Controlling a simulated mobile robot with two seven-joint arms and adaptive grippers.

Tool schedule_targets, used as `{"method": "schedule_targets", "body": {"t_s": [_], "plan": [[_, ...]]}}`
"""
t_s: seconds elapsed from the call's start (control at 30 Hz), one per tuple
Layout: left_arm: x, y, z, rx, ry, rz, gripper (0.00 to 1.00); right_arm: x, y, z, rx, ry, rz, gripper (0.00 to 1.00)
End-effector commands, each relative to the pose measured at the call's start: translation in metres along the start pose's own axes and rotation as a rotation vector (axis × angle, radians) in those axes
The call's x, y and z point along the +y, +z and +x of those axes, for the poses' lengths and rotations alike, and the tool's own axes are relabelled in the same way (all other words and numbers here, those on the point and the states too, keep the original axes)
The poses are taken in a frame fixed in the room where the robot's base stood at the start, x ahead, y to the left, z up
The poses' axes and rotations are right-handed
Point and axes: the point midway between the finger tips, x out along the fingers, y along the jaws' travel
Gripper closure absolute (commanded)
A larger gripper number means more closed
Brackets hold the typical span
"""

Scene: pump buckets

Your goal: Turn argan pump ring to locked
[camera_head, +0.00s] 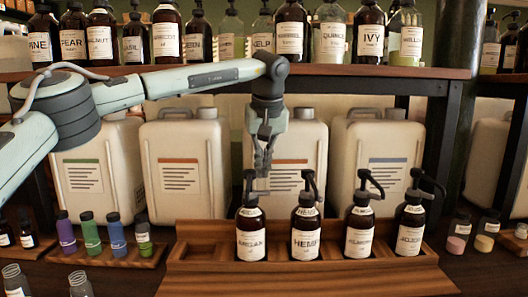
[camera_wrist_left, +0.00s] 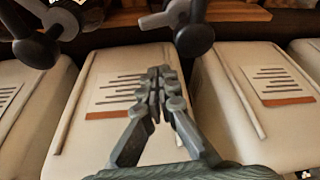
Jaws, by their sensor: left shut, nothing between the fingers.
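The argan bottle (camera_head: 251,240) is dark with a white label and a black pump. It stands at the left end of a row of pump bottles in the wooden tray. A pale marked ring (camera_head: 250,212) sits at its neck below the pump head; I cannot read its setting. My left gripper (camera_head: 263,170) points down just right of and above the argan pump head, apart from the ring as far as I can see. In the left wrist view its fingers (camera_wrist_left: 156,85) are shut and empty. Two dark pump parts show at that view's top; which bottles they belong to is unclear.
The hemp bottle (camera_head: 305,235) stands right of the argan one, then the almond (camera_head: 359,238) and another bottle (camera_head: 409,233). The wooden tray (camera_head: 300,279) holds them. White canisters (camera_head: 188,165) stand behind. A shelf (camera_head: 390,72) with more bottles runs above.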

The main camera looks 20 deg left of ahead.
Motion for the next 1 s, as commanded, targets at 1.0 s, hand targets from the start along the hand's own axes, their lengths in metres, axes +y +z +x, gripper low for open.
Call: {"method": "schedule_targets", "body": {"t_s": [1.0], "plan": [[-0.001, 0.039, 0.011, 0.000, 0.000, -0.002, 1.00, -0.001, 0.002, -0.001, -0.005, -0.002, 0.003, 1.00]]}}
